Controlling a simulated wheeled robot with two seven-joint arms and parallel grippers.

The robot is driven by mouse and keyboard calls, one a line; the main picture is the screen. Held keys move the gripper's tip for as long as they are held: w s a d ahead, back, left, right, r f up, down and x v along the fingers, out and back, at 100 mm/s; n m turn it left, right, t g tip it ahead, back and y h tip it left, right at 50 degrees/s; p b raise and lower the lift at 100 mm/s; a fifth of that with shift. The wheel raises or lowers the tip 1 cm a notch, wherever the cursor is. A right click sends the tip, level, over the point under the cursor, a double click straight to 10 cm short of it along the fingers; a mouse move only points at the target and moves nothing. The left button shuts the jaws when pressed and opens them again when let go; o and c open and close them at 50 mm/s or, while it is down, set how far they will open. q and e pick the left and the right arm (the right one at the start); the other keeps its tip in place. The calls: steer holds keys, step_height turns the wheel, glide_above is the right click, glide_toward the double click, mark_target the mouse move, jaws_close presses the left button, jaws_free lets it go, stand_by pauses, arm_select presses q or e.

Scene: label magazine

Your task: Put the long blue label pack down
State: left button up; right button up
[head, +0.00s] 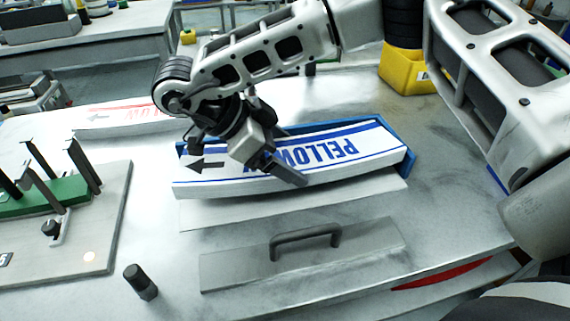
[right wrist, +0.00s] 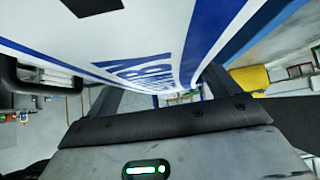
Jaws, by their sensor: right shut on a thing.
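The long blue label pack (head: 375,146) is a white, slightly curved stack with blue stripes, blue lettering and a black arrow. It lies crosswise in the middle of the head view, and its face fills the top of the right wrist view (right wrist: 150,40). My right gripper (head: 278,160) is shut on it left of its middle, one finger over the near side and covering some letters. A blue tray (head: 408,160) shows along the pack's back and right end. I cannot tell whether the pack rests in it or is held just above. My left gripper is not in view.
A pale strip (head: 200,215) and a grey plate with a handle (head: 225,275) lie in front. A red-lettered pack (head: 100,122) is behind left. A fixture board (head: 100,235) and dark knob (head: 140,282) stand left, a yellow bin (head: 400,78) at the back. Bench space right is clear.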

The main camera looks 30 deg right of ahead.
steer(key=shift+w+d+f, duration=0.1)
steer(key=shift+w+f, duration=0.05)
steer(key=shift+f, duration=0.75)
steer(key=shift+w+f, duration=0.1)
steer(key=shift+f, duration=0.8)
steer(key=shift+f, duration=0.1)
steer(key=o, duration=1.2)
